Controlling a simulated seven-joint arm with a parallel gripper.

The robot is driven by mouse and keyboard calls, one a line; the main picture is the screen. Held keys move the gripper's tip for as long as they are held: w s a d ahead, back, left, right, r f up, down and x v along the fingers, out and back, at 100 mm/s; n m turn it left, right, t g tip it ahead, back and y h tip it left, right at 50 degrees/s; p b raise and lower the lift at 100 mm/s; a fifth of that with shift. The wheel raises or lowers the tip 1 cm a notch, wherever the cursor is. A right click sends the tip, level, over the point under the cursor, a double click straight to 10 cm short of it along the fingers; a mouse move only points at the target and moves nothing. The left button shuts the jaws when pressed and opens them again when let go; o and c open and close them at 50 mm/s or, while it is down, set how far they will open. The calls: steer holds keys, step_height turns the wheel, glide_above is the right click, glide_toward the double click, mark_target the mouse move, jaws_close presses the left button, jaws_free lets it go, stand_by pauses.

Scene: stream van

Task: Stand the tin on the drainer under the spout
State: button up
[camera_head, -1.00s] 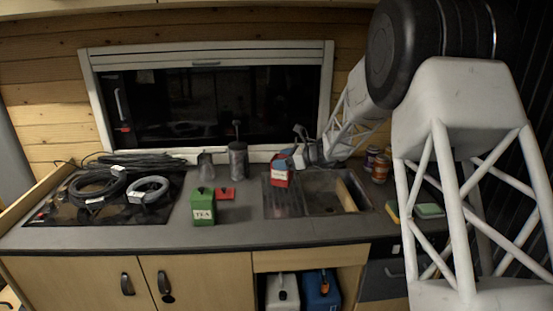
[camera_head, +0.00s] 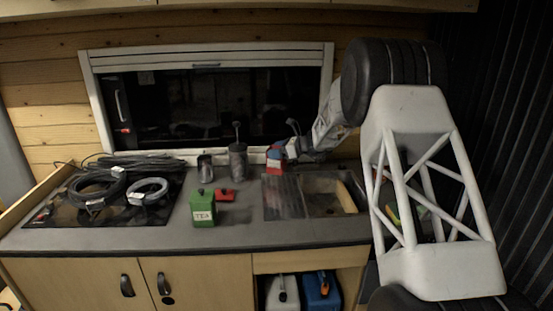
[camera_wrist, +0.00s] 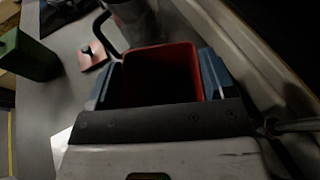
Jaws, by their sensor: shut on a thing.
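The red tin (camera_head: 273,165) has a pale label and is held at the back of the ribbed drainer (camera_head: 284,205), left of the sink basin. In the wrist view the tin (camera_wrist: 160,60) is open-topped, with a dark inside. My gripper (camera_head: 276,154) is shut on it, with a blue finger on each side; the fingers also show in the wrist view (camera_wrist: 160,78). Whether the tin's base touches the drainer I cannot tell. A dark curved spout (camera_head: 293,126) shows just behind and right of the tin, partly hidden by my arm.
A green TEA tin (camera_head: 203,212) and a red lid (camera_head: 225,195) are on the worktop to the left. A grey canister (camera_head: 238,162) and a metal cup (camera_head: 205,168) stand near the window. Coiled cables (camera_head: 100,185) lie on the hob. The sink basin (camera_head: 325,203) is right.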

steer(key=shift+w, duration=0.15)
steer(key=shift+f, duration=1.7)
steer(key=shift+f, duration=0.1)
steer(key=o, duration=1.4)
steer(key=shift+f, duration=0.1)
steer(key=shift+d+r, duration=0.1)
steer(key=shift+r, duration=0.1)
steer(key=v, duration=1.1)
steer(key=shift+d+r, duration=0.1)
steer(key=shift+d, duration=0.25)
